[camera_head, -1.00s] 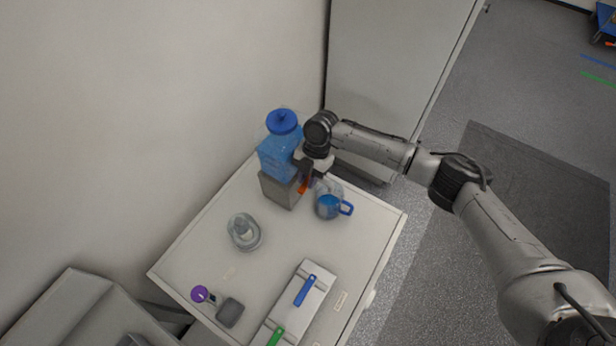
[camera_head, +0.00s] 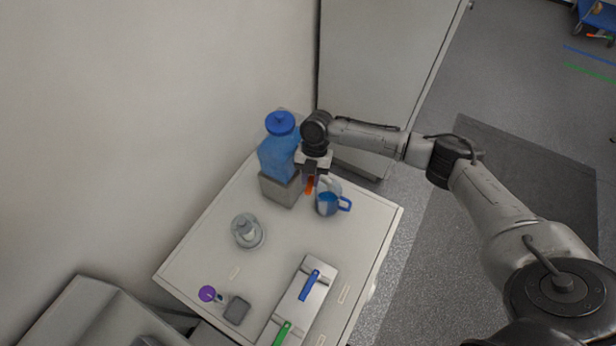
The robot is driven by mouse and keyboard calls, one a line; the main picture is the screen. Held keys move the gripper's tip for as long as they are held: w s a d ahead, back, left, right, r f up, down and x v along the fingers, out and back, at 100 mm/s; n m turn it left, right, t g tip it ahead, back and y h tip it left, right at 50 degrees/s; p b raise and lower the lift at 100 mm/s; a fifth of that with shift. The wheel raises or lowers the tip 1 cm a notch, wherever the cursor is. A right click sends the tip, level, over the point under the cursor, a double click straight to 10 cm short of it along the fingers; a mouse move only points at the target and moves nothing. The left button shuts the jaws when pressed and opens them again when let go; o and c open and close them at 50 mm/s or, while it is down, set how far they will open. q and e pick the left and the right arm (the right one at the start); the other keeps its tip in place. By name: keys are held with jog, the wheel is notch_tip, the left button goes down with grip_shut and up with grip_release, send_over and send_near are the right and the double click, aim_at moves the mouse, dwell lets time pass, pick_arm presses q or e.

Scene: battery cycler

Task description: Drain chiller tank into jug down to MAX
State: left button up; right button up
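The chiller tank (camera_head: 276,158) is a translucent blue container with a blue lid (camera_head: 280,123), standing on a grey base (camera_head: 279,190) at the back of the white table. A clear jug (camera_head: 327,203) with a blue handle stands to its right and holds some blue liquid. My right gripper (camera_head: 311,178) points down between the tank and the jug, by an orange-red part (camera_head: 310,186) at the tank's front. The fingertips are small and partly hidden, so I cannot tell whether they grip it. The MAX mark is not readable. My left gripper is not in view.
On the white table (camera_head: 215,240) are a clear round vessel (camera_head: 247,231), a purple round item (camera_head: 207,293), a dark grey block (camera_head: 237,310) and a pale tray (camera_head: 290,325) with blue and green handles. The table's centre is clear. A wall and tall cabinet (camera_head: 380,60) stand behind.

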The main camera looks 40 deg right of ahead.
jog(key=o, duration=0.4)
jog(key=b+v, duration=0.1)
jog(key=v, duration=1.2)
jog(key=shift+r, duration=0.35)
